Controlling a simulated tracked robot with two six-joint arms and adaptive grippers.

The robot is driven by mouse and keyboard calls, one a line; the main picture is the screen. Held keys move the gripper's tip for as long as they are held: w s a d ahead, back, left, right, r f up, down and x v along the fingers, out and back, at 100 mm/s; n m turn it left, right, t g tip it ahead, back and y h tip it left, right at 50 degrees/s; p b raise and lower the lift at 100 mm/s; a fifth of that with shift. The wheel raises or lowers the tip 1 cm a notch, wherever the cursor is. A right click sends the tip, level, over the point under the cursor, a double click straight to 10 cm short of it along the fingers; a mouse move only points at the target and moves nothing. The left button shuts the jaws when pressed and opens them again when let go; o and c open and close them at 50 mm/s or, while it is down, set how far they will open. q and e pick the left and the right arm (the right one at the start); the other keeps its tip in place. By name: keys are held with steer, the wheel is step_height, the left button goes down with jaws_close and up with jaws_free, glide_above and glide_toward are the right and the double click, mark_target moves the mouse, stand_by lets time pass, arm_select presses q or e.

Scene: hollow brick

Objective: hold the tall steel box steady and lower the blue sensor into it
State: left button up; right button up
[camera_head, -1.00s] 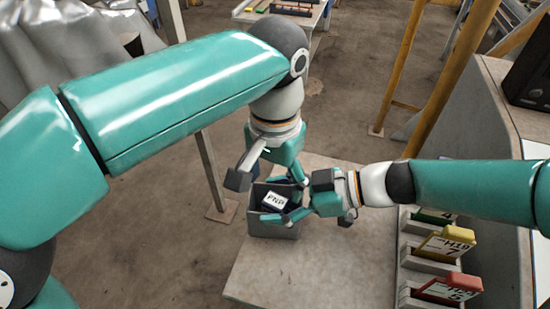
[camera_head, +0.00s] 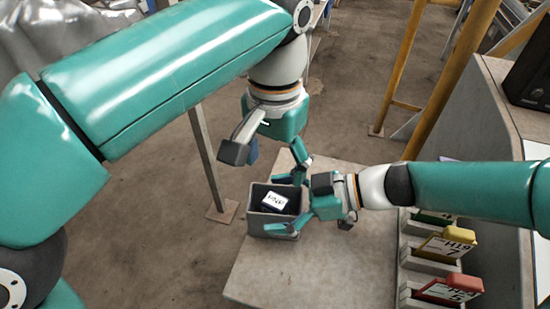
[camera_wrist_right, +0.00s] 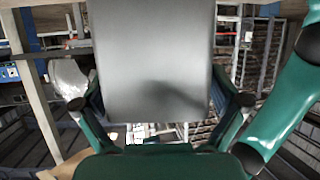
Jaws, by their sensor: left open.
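The tall steel box (camera_head: 262,224) is grey, open at the top, and stands on the near left part of the bench. The blue sensor (camera_head: 274,202), dark with a white label on top, sits inside it; its lower part is hidden by the walls. My right gripper (camera_head: 283,204) has its fingers on opposite sides of the box. In the right wrist view the box wall (camera_wrist_right: 155,60) fills the space between its fingers. My left gripper (camera_head: 268,158) is above the box, its fingers spread wide, apart from the sensor.
Labelled units with yellow (camera_head: 461,235) and red (camera_head: 466,282) tops stand in grey holders at the bench's right. The bench top (camera_head: 330,265) in front of the box is clear. A yellow frame (camera_head: 452,85) rises behind the bench.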

steer(key=shift+w+r, duration=0.1)
steer(key=shift+r, duration=0.1)
steer(key=shift+d+r, duration=0.1)
